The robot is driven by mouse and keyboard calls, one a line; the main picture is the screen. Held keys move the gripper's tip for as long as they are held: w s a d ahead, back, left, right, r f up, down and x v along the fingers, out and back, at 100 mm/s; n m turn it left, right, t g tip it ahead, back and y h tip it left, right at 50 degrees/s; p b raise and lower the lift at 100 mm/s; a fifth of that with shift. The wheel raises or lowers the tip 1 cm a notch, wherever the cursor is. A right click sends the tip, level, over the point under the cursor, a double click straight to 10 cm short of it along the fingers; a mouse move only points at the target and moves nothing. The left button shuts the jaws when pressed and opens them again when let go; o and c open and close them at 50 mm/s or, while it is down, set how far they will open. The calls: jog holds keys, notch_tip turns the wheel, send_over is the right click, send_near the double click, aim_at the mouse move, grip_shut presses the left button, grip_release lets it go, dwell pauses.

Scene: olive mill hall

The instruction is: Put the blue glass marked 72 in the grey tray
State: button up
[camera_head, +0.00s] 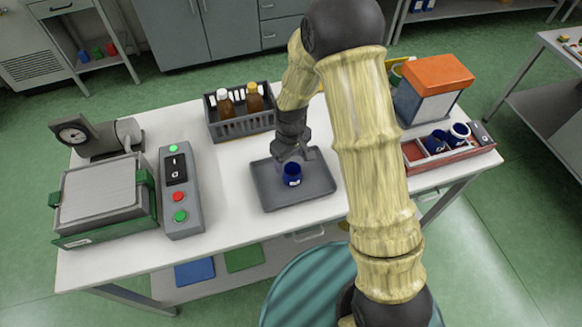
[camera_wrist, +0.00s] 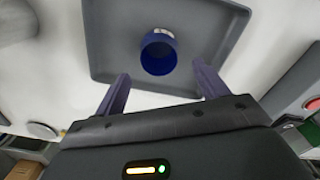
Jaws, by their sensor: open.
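A blue glass (camera_head: 292,174) with a white label stands in the grey tray (camera_head: 318,190) on the white table. The number on its label is too small to read. In the wrist view the same blue glass (camera_wrist: 158,54) shows its open mouth, and the tray (camera_wrist: 225,30) lies around it. My gripper (camera_head: 294,152) is above and just behind the glass in the head view. In the wrist view my gripper (camera_wrist: 160,92) has its two fingers spread apart with nothing between them, and the glass sits beyond the fingertips.
A red compartmented box (camera_head: 418,163) holding more blue glasses (camera_head: 435,142) is at the right. A dark crate with brown bottles (camera_head: 240,122) stands behind the tray. A grey button box (camera_head: 180,195) and a machine (camera_head: 105,195) are at the left. An orange-topped box (camera_head: 432,85) stands at back right.

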jog(key=shift+r+b, duration=0.4)
jog(key=shift+r, duration=2.1)
jog(key=s+d+r+m+t, duration=0.2)
jog(key=s+d+r+m, duration=0.6)
jog(key=s+d, duration=0.5)
jog(key=shift+d+r+m+t, duration=0.3)
jog(key=shift+d+r, duration=0.25)
jog(key=shift+r, duration=0.4)
jog(key=shift+c, duration=0.2)
